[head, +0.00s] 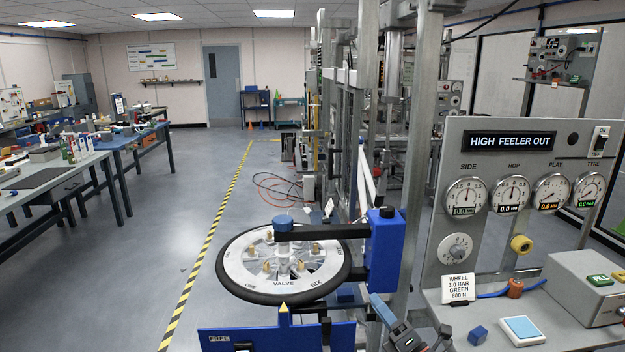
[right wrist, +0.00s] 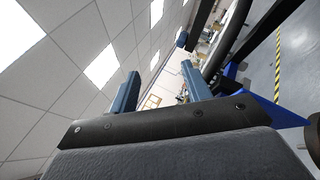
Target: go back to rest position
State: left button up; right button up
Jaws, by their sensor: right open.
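My right gripper (head: 392,322) shows at the bottom of the head view, just right of the blue wheel stand and left of the grey gauge bench. In the right wrist view its two blue-grey fingers (right wrist: 160,88) stand apart with nothing between them. It is open and empty, and ceiling panels and lights show behind it. My left gripper is in neither view.
A spoked wheel with a black tyre (head: 238,290) lies flat in a blue stand (head: 385,245), close left of my right gripper. The gauge panel (head: 535,150) and a blue-topped pad (head: 522,329) are at right. Open floor (head: 150,230) lies left.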

jog(key=s+d+f+m+g+h, duration=0.2)
jog(key=s+d+f+m+h, duration=0.2)
jog(key=f+m+h, duration=0.55)
jog(key=s+d+f+m+g+h, duration=0.2)
jog(key=s+d+f+m+h, duration=0.3)
jog(key=m, duration=0.7)
jog(key=s+a+f+m+g+y, duration=0.1)
jog(key=s+f+m+g, duration=0.45)
jog(key=s, duration=0.55)
jog(key=s+a+f+m+g+y, duration=0.1)
jog(key=s+a+f+m+g, duration=0.1)
jog(key=s+f+g, duration=0.65)
jog(key=s+a+f, duration=0.2)
jog(key=f, duration=1)
jog(key=s+a+f, duration=0.3)
jog(key=f, duration=0.8)
jog(key=shift+f+t+y, duration=0.3)
jog(key=shift+f+y, duration=0.05)
